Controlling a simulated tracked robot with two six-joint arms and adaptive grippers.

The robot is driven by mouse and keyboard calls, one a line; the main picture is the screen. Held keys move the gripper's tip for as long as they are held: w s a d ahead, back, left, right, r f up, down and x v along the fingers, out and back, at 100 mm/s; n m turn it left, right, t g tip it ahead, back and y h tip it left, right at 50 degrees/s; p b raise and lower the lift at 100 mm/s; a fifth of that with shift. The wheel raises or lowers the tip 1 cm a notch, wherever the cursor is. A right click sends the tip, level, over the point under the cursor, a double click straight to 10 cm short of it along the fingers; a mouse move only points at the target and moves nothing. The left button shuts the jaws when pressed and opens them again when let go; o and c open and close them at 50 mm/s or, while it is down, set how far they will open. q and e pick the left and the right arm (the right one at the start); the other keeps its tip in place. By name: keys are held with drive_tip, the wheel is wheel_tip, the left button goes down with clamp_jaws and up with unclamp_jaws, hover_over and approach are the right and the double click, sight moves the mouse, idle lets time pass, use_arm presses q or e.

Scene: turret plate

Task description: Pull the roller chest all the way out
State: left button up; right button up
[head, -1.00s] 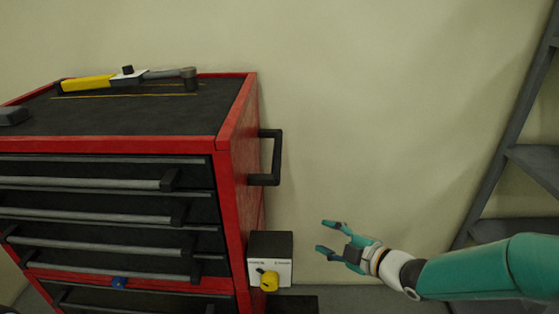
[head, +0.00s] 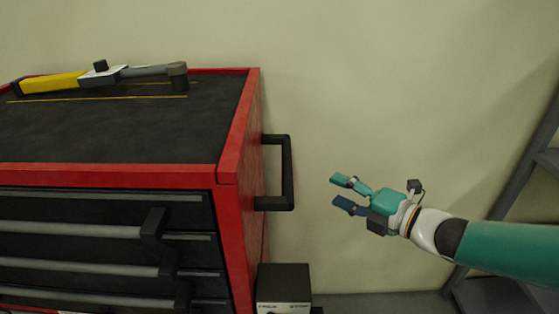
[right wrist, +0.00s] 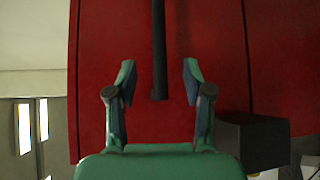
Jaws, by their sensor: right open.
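The red roller chest (head: 229,165) with black drawers stands at the left of the head view. A black side handle (head: 288,172) sticks out from its right side. My right gripper (head: 340,192) is open and empty, to the right of the handle and apart from it, pointing left at the chest. In the right wrist view the open fingers (right wrist: 158,82) face the red side panel (right wrist: 220,60), and the black handle (right wrist: 159,50) hangs between them in the picture, farther ahead. My left gripper is not in view.
A yellow and grey tool (head: 100,77) lies on the chest's black top. A dark box (head: 284,285) sits beside the chest, below the handle. A grey shelf frame (head: 535,175) stands at the right. The wall behind the gripper is bare.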

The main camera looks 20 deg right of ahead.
sight(286, 168)
drive_tip(key=x, duration=0.8)
drive_tip(key=p+x, duration=0.1)
drive_tip(key=x, duration=0.7)
drive_tip(key=shift+w+a+r, duration=0.1)
drive_tip(key=shift+a+r, duration=0.05)
drive_tip(key=shift+r, duration=0.05)
drive_tip(key=shift+c, duration=0.4)
clamp_jaws()
